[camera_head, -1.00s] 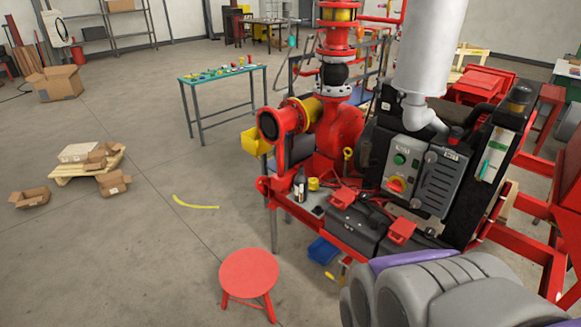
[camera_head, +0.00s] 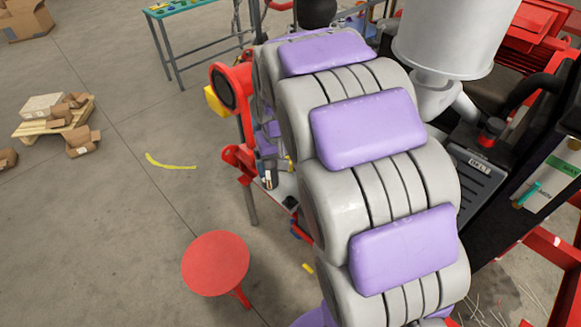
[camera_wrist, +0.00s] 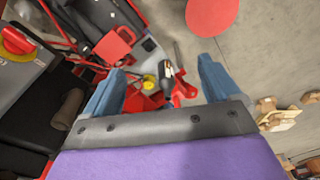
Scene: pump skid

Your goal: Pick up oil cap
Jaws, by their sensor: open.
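A small round yellow piece (camera_wrist: 150,81), which looks like the oil cap, is on the skid's shelf in the wrist view. A dark bottle (camera_wrist: 167,71) with a pale label is right beside it. My gripper (camera_wrist: 162,68) is open and empty, with its blue fingers spread on either side of the yellow piece and bottle in the picture. The fingers appear above the shelf, apart from both things.
The red skid frame (camera_head: 240,160) and grey exhaust silencer (camera_head: 445,40) flank my arm. A red stool (camera_head: 215,262) stands in front of the skid. Open floor lies to the left, with a yellow strip (camera_head: 170,164).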

